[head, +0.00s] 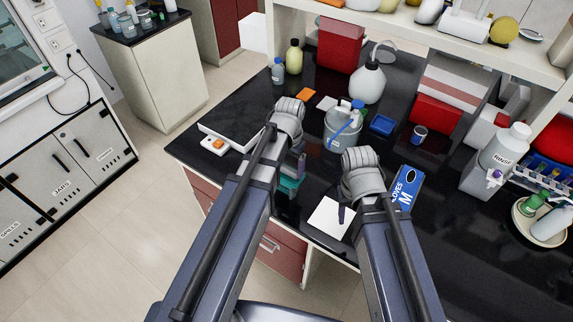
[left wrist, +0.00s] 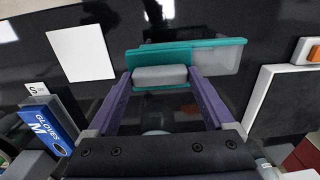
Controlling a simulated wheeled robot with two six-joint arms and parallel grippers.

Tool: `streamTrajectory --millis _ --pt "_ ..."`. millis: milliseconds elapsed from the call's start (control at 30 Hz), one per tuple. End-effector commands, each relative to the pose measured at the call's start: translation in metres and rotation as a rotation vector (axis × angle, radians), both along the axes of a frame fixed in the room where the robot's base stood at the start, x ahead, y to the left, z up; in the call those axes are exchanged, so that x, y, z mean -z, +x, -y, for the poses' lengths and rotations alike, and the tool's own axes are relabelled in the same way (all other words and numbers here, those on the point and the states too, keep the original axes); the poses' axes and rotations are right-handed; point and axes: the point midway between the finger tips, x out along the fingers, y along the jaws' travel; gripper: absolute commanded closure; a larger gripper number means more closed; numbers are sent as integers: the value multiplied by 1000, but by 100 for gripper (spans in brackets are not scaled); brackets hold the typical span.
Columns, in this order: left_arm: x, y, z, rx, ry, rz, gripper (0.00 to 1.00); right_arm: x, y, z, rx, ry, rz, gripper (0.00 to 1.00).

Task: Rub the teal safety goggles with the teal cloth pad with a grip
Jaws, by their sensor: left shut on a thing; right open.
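My left gripper (left wrist: 160,78) is shut on the grey grip of the teal cloth pad (left wrist: 146,88), one finger on each side. The pad shows as a teal edge around the grip. The teal safety goggles (left wrist: 217,60), with a teal rim and a clear part, lie right at the pad; I cannot tell whether they touch. In the head view the left gripper (head: 296,165) points down at the counter over a small patch of teal, mostly hidden by my arm. My right gripper (head: 342,213) is open over a white sheet, largely hidden by its own wrist.
The white sheet (head: 324,222) lies near the counter's front edge, with a blue glove box (head: 407,184) to its right. A white tray (head: 232,133) and an orange-topped item (head: 217,145) lie left.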

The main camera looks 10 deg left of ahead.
Motion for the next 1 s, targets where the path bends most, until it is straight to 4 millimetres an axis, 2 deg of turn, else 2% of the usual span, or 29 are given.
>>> streamTrajectory --millis 267,800,1000 --pt "-8 -1 1 2 -4 -1 58 -8 0 0 0 0 0 50" --pt "-59 0 1 1 -2 -1 58 -59 0 0 0 0 0 50" --pt "-60 0 0 1 -2 -1 58 -60 0 0 0 0 0 50"
